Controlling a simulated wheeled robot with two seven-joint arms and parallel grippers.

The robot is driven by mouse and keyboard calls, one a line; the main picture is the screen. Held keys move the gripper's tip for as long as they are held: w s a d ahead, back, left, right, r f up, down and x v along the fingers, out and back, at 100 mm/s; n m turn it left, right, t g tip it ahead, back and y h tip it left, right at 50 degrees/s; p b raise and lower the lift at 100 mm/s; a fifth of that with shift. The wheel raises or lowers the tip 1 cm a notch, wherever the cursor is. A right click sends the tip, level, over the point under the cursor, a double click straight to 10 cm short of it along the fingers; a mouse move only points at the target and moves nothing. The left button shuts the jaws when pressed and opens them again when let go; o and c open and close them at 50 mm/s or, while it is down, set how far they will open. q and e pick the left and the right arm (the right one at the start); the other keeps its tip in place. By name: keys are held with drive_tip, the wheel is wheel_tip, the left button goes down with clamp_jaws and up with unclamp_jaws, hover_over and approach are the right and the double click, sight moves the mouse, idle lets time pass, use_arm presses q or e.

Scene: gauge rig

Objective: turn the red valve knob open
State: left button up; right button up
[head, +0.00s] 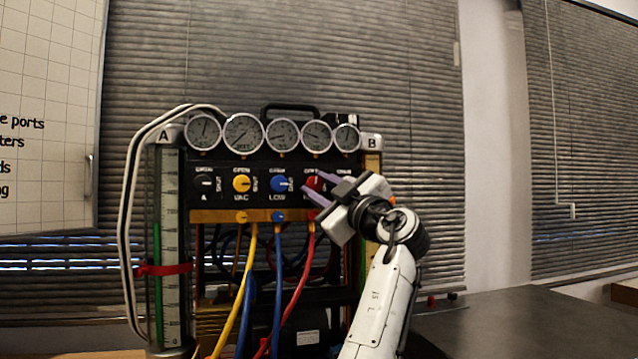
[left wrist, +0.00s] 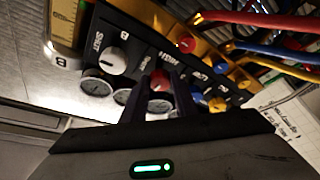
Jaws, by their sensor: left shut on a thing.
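The red valve knob (head: 314,182) is on the black front panel of the gauge rig, right of the blue knob. My left gripper (head: 312,185) reaches it from the right, with its two purple fingers around it. In the left wrist view the red knob (left wrist: 160,79) sits between the fingertips of my left gripper (left wrist: 159,82), which is shut on it. The fingers partly cover the knob and its label. My right gripper is in neither view.
Yellow (head: 241,183) and blue (head: 281,184) knobs and a black knob (head: 204,184) are left of the red one. A white knob (left wrist: 113,60) shows in the left wrist view. Several round gauges (head: 243,134) line the top. Coloured hoses (head: 299,285) hang below.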

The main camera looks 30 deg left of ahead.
use_arm(q)
drive_tip(key=shift+n, duration=0.6)
drive_tip(key=o, duration=1.1)
drive_tip(key=shift+w, duration=0.1)
drive_tip(key=shift+c, duration=0.2)
drive_tip(key=shift+d, duration=0.1)
drive_tip(key=v, duration=1)
drive_tip(key=shift+b, duration=0.3)
drive_tip(key=shift+d+r, duration=0.1)
drive_tip(key=shift+r, duration=0.05)
